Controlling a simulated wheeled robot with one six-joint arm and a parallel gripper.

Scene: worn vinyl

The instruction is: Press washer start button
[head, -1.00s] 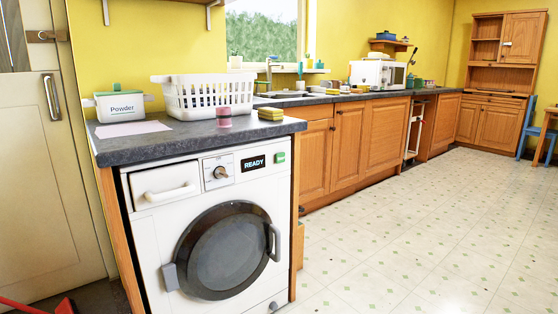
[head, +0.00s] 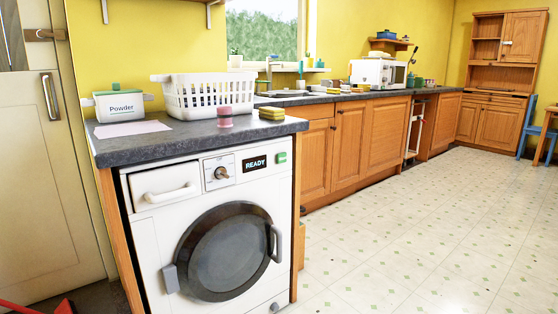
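The white washer (head: 160,228) stands under the dark counter at the left, its round door (head: 222,252) closed. On its front panel are a detergent drawer (head: 165,192), a dial (head: 220,173), a dark display reading READY (head: 256,163) and a small green button (head: 282,158) at the panel's right end. The button appears uncovered, with nothing touching it. My gripper is not in view.
On the counter (head: 200,135) are a powder box (head: 120,106), a white basket (head: 205,97), a pink jar (head: 225,117) and sponges (head: 271,113). The patterned floor (head: 420,230) to the right is clear. A closed door (head: 50,170) is at far left.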

